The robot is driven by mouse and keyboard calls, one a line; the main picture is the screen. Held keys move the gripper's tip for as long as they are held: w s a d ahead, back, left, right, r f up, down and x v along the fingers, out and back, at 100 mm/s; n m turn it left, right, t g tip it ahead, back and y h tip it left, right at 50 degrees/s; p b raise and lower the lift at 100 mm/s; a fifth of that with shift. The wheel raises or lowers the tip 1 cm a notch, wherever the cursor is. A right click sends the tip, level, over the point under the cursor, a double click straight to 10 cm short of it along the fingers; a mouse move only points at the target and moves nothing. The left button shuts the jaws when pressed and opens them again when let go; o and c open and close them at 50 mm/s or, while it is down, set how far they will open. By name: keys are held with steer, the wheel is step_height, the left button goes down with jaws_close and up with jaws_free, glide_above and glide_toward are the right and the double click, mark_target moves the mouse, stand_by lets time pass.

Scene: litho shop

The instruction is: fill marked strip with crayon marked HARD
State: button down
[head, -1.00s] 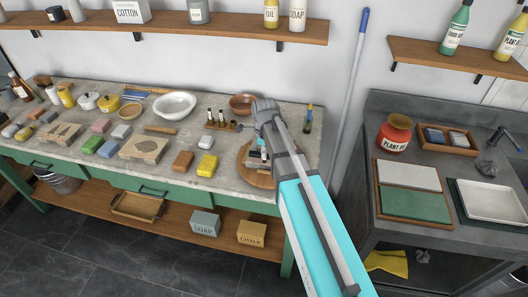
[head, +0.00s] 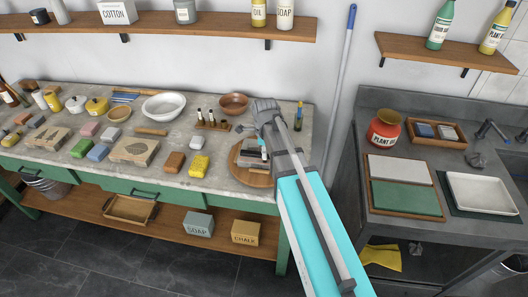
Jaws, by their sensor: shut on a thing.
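My gripper (head: 262,143) hangs at the end of my arm over the round wooden board (head: 259,179) at the bench's right end. It is shut on a small crayon-like thing, mostly hidden by my wrist; no label is readable. A grey slab (head: 250,159) lies on the board under the gripper, partly covered by my arm. I cannot make out a marked strip on it. A small wooden rack (head: 212,125) with several dark, pale-banded crayons stands left of the gripper; their markings are too small to read.
A copper-brown bowl (head: 233,101) stands behind the gripper, and a small bottle (head: 298,117) to its right. A yellow sponge (head: 198,166) and a brown block (head: 174,162) lie left of the board. A blue-topped pole (head: 340,90) leans on the wall between bench and sink.

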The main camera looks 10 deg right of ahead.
steer(key=shift+d, duration=0.1)
steer(key=shift+s+d, duration=0.3)
steer(key=shift+d, duration=0.45)
steer(key=shift+s+d, duration=0.3)
steer(key=shift+d, duration=0.45)
steer(key=shift+d, duration=0.1)
steer(key=shift+s+d, duration=0.35)
steer(key=shift+d, duration=0.4)
steer(key=shift+s+d, duration=0.3)
steer(key=shift+d, duration=0.4)
steer(key=shift+a, duration=0.1)
steer(key=shift+w+a, duration=0.35)
steer(key=shift+a, duration=0.4)
steer(key=shift+w+a, duration=0.3)
steer(key=shift+a, duration=0.45)
steer(key=shift+w+a, duration=0.35)
steer(key=shift+a, duration=0.45)
steer(key=shift+w+a, duration=0.3)
steer(key=shift+a, duration=0.45)
steer(key=shift+a, duration=0.1)
